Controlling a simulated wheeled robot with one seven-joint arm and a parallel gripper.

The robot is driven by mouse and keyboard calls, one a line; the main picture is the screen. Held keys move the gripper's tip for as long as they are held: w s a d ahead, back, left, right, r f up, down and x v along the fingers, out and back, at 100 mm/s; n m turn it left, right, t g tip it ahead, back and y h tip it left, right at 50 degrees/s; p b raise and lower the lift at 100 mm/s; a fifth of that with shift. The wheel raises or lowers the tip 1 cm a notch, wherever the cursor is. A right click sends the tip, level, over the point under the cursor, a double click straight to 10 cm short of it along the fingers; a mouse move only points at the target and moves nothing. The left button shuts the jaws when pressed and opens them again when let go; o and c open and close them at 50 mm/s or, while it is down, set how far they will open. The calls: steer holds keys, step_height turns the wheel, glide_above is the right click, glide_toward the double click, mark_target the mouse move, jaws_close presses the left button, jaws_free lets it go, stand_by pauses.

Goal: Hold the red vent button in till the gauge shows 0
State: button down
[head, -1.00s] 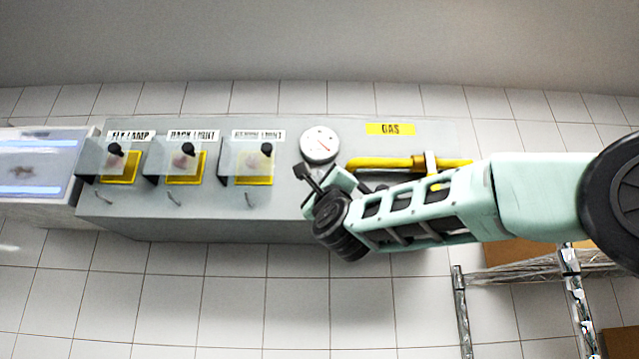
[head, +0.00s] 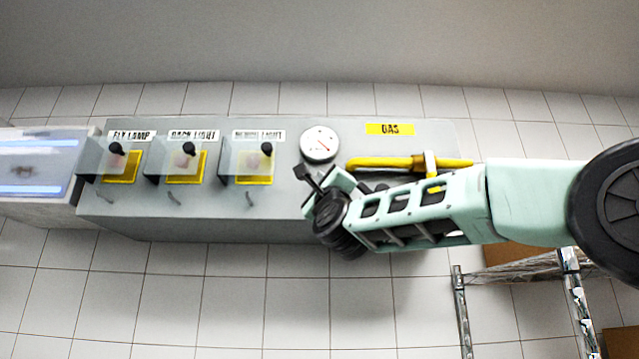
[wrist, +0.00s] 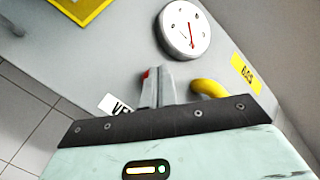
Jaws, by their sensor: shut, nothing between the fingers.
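The red vent button shows only as a small red patch (wrist: 147,73) at my fingertips in the wrist view. The rest is hidden behind the fingers, so I cannot tell how far in it is. My gripper (wrist: 156,82) is shut and empty, its tips against or very near the button. In the head view my gripper (head: 308,180) is at the panel just below the gauge. The round white gauge (head: 319,144) has a red needle, which also shows in the wrist view (wrist: 184,29). The needle points off zero as far as I can see; its numbers are too small to read.
A label starting "VE" (wrist: 117,104) is partly covered by my gripper. A yellow gas pipe (head: 390,163) runs right of the gauge. Several covered switches (head: 253,160) line the panel to the left. A wire shelf (head: 510,270) stands at lower right.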

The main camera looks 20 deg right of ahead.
steer(key=shift+w+d, duration=0.15)
steer(key=shift+w, duration=0.4)
stand_by(1.8)
steer(key=shift+s+f, duration=0.1)
stand_by(1.3)
steer(key=shift+s+a+b, duration=0.3)
steer(key=shift+s+b, duration=0.5)
steer(key=shift+b, duration=0.1)
steer(key=shift+s+a+b, duration=0.25)
steer(key=shift+s+b, duration=0.25)
steer(key=shift+s, duration=0.3)
steer(key=shift+s+a+b, duration=0.25)
steer(key=shift+s+b, duration=0.25)
steer(key=shift+s, duration=0.3)
steer(key=shift+s+a+b, duration=0.25)
steer(key=shift+s+b, duration=0.25)
steer(key=shift+s, duration=0.3)
